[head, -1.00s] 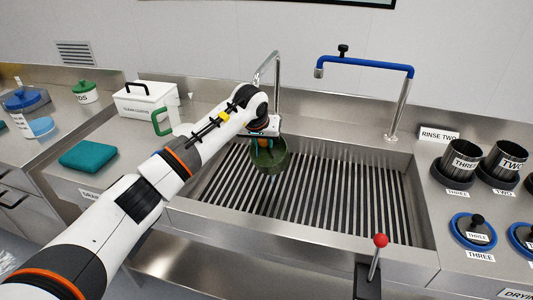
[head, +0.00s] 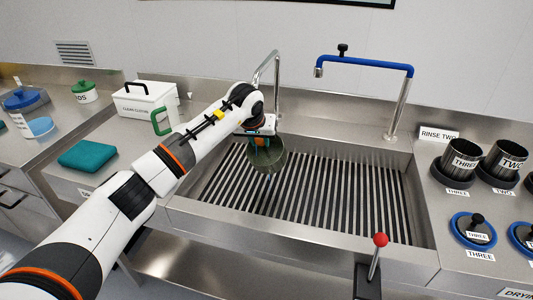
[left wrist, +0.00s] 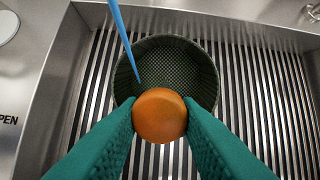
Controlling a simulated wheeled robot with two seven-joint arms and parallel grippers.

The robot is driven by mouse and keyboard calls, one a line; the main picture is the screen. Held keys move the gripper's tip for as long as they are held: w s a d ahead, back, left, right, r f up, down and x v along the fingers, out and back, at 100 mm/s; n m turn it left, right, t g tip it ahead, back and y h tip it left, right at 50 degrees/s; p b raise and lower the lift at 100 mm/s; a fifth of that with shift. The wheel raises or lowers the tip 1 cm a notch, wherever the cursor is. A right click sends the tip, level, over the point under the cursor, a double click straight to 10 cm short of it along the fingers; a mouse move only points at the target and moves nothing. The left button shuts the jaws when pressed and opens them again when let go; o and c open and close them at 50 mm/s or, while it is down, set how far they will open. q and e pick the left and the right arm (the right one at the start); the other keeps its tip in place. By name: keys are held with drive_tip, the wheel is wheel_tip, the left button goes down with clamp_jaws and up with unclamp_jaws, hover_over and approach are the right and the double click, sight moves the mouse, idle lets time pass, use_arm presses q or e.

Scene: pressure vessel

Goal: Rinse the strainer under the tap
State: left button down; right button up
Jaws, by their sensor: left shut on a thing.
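The strainer (head: 268,160) is a round, dark green mesh bowl held over the left part of the sink. In the left wrist view its mesh inside (left wrist: 175,68) faces the camera, with an orange knob-like grip (left wrist: 160,116) at its near side. My left gripper (head: 262,138) is shut on that orange grip between two green fingers. The silver tap (head: 277,65) rises behind my left wrist, which partly hides it. A thin blue streak (left wrist: 122,35), like a water stream, reaches into the strainer in the left wrist view. My right gripper is not in view.
The sink (head: 335,195) has a striped slatted bottom, free to the right. A blue-topped tap (head: 365,63) stands at the back. A red-knobbed lever (head: 380,241) is in front. Dark cups (head: 458,162) stand right; a teal cloth (head: 87,155) lies left.

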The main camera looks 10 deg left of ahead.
use_arm(q)
drive_tip(key=shift+d, duration=0.55)
drive_tip(key=s+p, duration=0.1)
drive_tip(key=s, duration=0.7)
idle(0.4)
drive_tip(key=shift+a, duration=0.1)
idle(1.0)
